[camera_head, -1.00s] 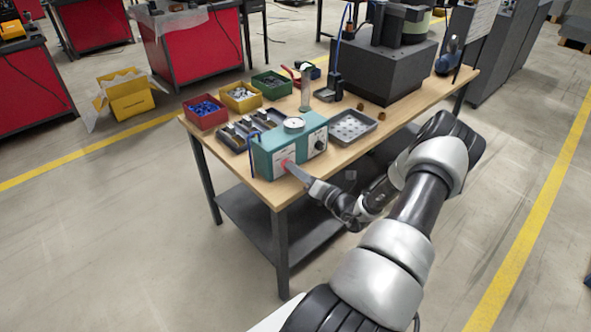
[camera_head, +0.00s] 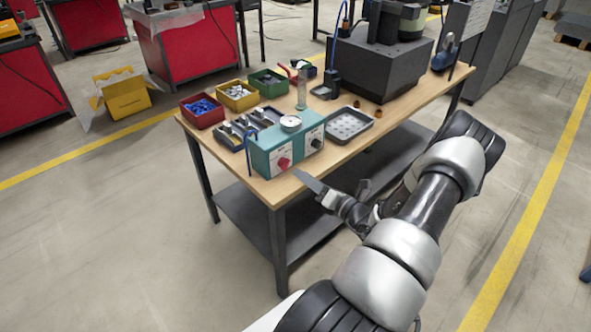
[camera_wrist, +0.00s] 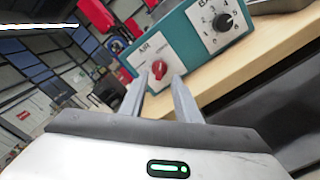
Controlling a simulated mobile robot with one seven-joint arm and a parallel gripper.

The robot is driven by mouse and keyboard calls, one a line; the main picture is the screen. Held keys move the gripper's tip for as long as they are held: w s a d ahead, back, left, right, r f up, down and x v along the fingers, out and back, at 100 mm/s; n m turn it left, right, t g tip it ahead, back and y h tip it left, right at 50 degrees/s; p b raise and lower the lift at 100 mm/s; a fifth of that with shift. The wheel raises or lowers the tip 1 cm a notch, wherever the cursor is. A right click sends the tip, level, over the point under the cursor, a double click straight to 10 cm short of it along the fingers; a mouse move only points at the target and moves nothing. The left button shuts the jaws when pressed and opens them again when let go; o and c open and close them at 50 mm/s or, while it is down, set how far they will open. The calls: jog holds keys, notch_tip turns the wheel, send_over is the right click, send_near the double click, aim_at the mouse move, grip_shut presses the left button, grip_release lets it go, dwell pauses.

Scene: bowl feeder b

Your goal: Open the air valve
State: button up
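The air valve is a red knob (camera_head: 284,163) on the front of a teal control box (camera_head: 262,160) at the near edge of the table. In the wrist view the red knob (camera_wrist: 158,69) sits on a white plate marked AIR, its raised grip roughly upright in the picture. My gripper (camera_head: 303,177) is in front of the box, to the lower right of the knob and apart from it. In the wrist view my gripper's two fingers (camera_wrist: 157,84) are spread with an empty gap, and the knob shows beyond the fingertips.
A black dial (camera_wrist: 223,22) is on the box to the right of the knob. A grey tray (camera_head: 349,125) and coloured bins (camera_head: 203,113) are behind on the wooden table (camera_head: 400,106). The floor in front is clear.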

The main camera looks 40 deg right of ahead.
jog(key=s, duration=1.1)
jog(key=shift+s+d, duration=0.25)
jog(key=shift+d, duration=0.15)
